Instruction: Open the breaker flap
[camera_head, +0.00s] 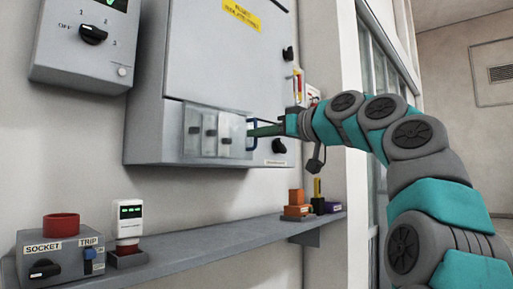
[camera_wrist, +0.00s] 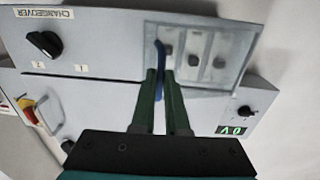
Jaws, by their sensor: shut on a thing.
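The breaker flap (camera_head: 208,118) is a clear panel on the lower front of the grey cabinet, with several breaker switches visible behind it. It also shows in the wrist view (camera_wrist: 212,36), and it lies over the switches; I cannot tell whether it stands slightly off the cabinet. A blue handle (camera_wrist: 159,52) is at one side edge of the flap, the right edge in the head view. My gripper (camera_head: 253,131) has its green fingers shut on this handle; in the wrist view the fingertips (camera_wrist: 160,73) are on both sides of it. The fingers partly hide the handle.
A black changeover knob (camera_head: 279,146) is right of the flap. Below, a wall shelf (camera_head: 200,239) carries a socket box (camera_head: 62,255), a white meter (camera_head: 128,222) and coloured blocks (camera_head: 297,205). A grey selector box (camera_head: 82,42) hangs upper left.

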